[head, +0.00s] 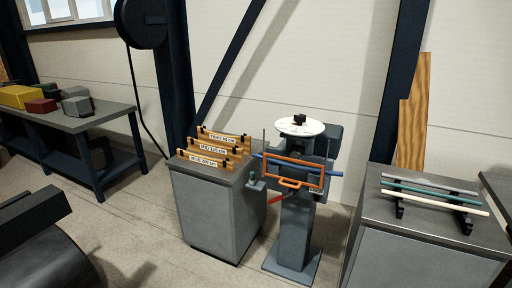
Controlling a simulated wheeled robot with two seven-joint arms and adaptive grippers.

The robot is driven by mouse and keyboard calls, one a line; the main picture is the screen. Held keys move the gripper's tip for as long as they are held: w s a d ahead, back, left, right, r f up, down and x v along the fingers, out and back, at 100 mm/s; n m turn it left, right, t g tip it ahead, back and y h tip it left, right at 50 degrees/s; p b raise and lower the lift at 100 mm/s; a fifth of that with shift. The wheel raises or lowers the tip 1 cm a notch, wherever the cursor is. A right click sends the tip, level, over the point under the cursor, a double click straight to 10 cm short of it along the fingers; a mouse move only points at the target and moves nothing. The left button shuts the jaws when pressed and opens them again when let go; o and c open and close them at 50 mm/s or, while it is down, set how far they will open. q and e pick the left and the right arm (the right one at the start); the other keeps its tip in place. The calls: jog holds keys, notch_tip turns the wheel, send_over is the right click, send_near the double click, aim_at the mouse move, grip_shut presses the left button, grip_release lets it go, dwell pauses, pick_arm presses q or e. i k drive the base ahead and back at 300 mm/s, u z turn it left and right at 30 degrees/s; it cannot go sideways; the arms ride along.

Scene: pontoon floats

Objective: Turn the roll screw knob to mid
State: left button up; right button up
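The machine (295,215) stands on a grey pedestal at the centre of the head view. On its top is a white round dial (285,127) with a small black knob (299,119) on it, which looks like the roll screw knob. The dial's marks are too small to read, so I cannot tell the knob's setting. An orange guard frame (292,183) with a handle is on the machine's front, and a blue bar (325,171) runs across behind it. Neither of my grippers shows in the view.
A grey cabinet (215,210) left of the machine bears wooden templates (209,162) labelled tight, mid and wide. A right cabinet (425,250) holds a rack of rods (433,197). A workbench (110,118) with blocks stands far left. A dark object (35,222) fills the lower left.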

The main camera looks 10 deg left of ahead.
aim_at(299, 118)
jog(key=u, duration=0.4)
jog(key=i, duration=2.35)
jog(key=z, duration=0.8)
jog(key=i, duration=0.3)
jog(key=z, duration=0.1)
